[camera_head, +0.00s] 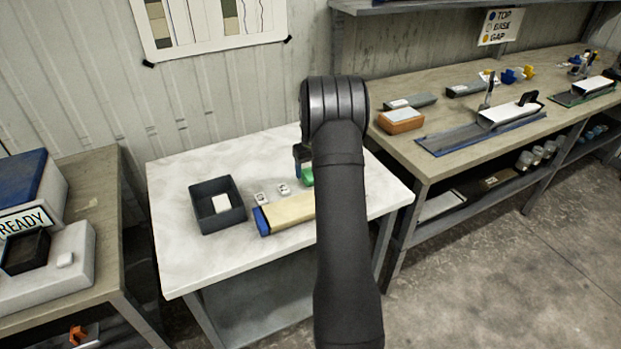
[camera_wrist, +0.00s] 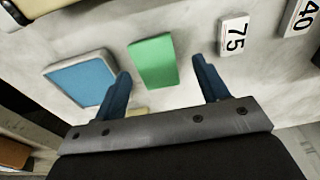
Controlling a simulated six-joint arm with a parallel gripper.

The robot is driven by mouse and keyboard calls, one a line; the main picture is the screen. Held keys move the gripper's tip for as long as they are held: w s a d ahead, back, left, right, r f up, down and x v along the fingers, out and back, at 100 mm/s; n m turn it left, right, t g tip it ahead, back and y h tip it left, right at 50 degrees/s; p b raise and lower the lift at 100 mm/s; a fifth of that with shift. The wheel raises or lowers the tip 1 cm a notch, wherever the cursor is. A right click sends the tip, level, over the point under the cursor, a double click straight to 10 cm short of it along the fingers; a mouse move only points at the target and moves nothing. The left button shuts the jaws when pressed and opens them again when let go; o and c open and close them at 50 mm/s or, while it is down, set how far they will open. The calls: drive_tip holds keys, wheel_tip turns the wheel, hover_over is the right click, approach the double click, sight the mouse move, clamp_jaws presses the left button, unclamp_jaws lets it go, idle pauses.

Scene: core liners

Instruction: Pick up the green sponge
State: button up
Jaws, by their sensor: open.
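The green sponge (camera_wrist: 154,61) lies on the pale table top, between and just beyond my fingers in the wrist view. In the head view only a small part of the green sponge (camera_head: 307,176) shows beside my arm, which hides the rest. My gripper (camera_wrist: 165,82) is open and empty, its two blue fingers on either side of the sponge's near end. I cannot tell how high the fingers are above the table. In the head view my gripper is mostly hidden behind my arm.
A blue-topped block (camera_wrist: 82,78) lies close to the left finger. Number blocks marked 75 (camera_wrist: 233,36) and 40 (camera_wrist: 300,16) lie to the right. A dark open box (camera_head: 217,205) and a long tan piece with a blue end (camera_head: 287,213) are on the white table (camera_head: 180,258).

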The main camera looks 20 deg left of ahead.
drive_tip(key=f, duration=0.3)
drive_tip(key=shift+w+f, duration=0.15)
drive_tip(key=shift+w, duration=0.1)
drive_tip(key=c, duration=1)
drive_tip(key=shift+c, duration=0.2)
drive_tip(key=shift+r, duration=0.75)
wheel_tip(320, 180, up, 3)
drive_tip(key=shift+f, duration=0.1)
drive_tip(key=d+r, duration=0.2)
drive_tip(key=d, duration=0.1)
drive_tip(key=s+d+r, duration=0.1)
drive_tip(key=d+r, duration=0.1)
drive_tip(key=d, duration=0.2)
drive_tip(key=d+r, duration=0.2)
drive_tip(key=d, duration=0.2)
drive_tip(key=shift+s+d+r, duration=0.25)
drive_tip(key=shift+s+r, duration=0.1)
